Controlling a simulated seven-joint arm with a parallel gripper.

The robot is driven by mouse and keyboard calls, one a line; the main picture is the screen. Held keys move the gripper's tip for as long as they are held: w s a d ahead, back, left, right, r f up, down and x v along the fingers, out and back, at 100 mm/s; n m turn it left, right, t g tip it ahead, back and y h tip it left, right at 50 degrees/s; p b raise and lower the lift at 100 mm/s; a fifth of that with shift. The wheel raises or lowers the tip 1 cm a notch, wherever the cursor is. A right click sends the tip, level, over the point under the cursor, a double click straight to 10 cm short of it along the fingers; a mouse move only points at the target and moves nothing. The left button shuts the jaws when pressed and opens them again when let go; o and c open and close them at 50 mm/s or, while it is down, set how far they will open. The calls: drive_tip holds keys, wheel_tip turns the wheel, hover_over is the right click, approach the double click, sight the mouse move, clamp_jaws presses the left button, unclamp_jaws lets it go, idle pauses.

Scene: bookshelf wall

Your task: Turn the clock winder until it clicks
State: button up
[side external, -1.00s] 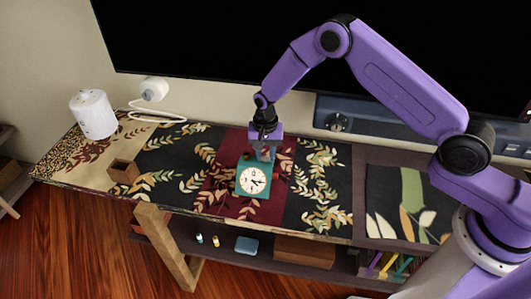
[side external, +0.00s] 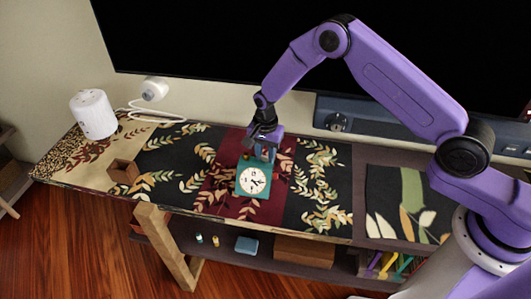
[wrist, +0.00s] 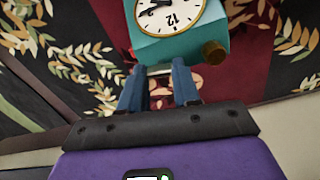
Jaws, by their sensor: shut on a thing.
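The teal clock (side external: 253,181) stands on the table runner with its white face (side external: 254,180) showing. In the wrist view the clock (wrist: 180,48) is at the top, its face upside down. A brass knob (wrist: 214,53) juts from its near right corner, beside my fingers and apart from them. My gripper (side external: 264,158) is at the top of the clock. In the wrist view my gripper (wrist: 158,78) has its two blue fingers on either side of a pale narrow part (wrist: 158,69), which appears to be the winder. The fingers hide its sides.
The runner around the clock is mostly clear.

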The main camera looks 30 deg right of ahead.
sight(265, 156)
drive_tip(key=o, duration=1.1)
drive_tip(key=shift+c, duration=0.2)
drive_tip(key=shift+r, duration=0.1)
wheel_tip(265, 156, up, 17)
drive_tip(key=shift+r, duration=0.15)
